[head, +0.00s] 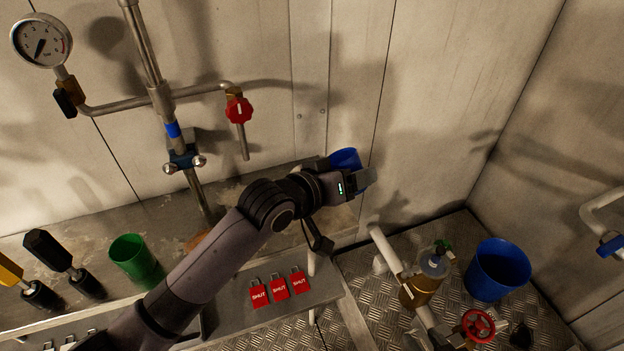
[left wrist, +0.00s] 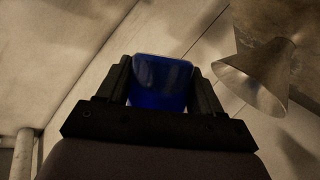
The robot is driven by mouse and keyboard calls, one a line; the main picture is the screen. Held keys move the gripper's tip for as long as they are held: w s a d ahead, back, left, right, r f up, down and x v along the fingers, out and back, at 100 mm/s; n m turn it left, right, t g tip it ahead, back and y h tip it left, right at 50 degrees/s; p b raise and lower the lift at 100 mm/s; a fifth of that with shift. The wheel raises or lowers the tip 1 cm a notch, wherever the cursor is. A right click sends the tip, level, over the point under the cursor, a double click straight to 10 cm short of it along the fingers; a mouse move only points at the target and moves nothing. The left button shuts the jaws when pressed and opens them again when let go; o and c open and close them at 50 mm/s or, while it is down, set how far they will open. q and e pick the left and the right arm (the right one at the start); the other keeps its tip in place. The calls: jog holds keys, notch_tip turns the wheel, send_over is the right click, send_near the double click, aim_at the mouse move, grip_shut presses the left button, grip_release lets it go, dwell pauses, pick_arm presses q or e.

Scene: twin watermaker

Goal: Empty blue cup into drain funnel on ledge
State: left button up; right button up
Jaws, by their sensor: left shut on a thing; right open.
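A blue cup (head: 345,158) is held in front of the back wall, at the right end of the ledge (head: 92,235). My left gripper (head: 362,182) is shut on it, one finger each side, and partly covers it in the head view. In the left wrist view the blue cup (left wrist: 161,84) sits between the fingers of my left gripper (left wrist: 162,88). A metal cone, likely the drain funnel (left wrist: 258,80), stands apart to the right there. I cannot make out the funnel clearly in the head view. Whether the cup has liquid cannot be seen. My right gripper is not visible.
A green cup (head: 135,258) stands on the ledge at left. Red SHUT tags (head: 279,287) lie at its front. A pipe with a red valve handle (head: 238,110) hangs above. A blue bucket (head: 499,268) and a red-wheeled valve (head: 478,325) are at lower right.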

pick_arm(q)
jog(key=shift+w+a+r+n+h+b, duration=0.1)
jog(key=shift+w+a+n+h+b, duration=0.2)
jog(key=shift+b, duration=0.2)
jog(key=shift+f+b, duration=0.3)
jog(key=shift+b, duration=0.3)
jog(key=shift+a+n+b, duration=0.1)
jog(key=shift+n+b, duration=0.4)
jog(key=shift+b, duration=0.15)
jog(key=shift+g+h, duration=0.3)
jog(key=shift+r+n+h+b, duration=0.3)
jog(key=shift+n+b, duration=0.1)
jog(key=shift+b, duration=0.25)
jog(key=shift+r+n+b, duration=0.15)
jog(key=shift+n+b, duration=0.15)
jog(key=shift+b, duration=0.1)
jog(key=shift+f+n+h, duration=0.35)
jog(key=shift+n+h, duration=0.15)
jog(key=shift+n, duration=0.1)
jog(key=shift+r+n+p, duration=0.2)
jog(key=shift+n+p, duration=0.1)
jog(key=shift+p, duration=0.2)
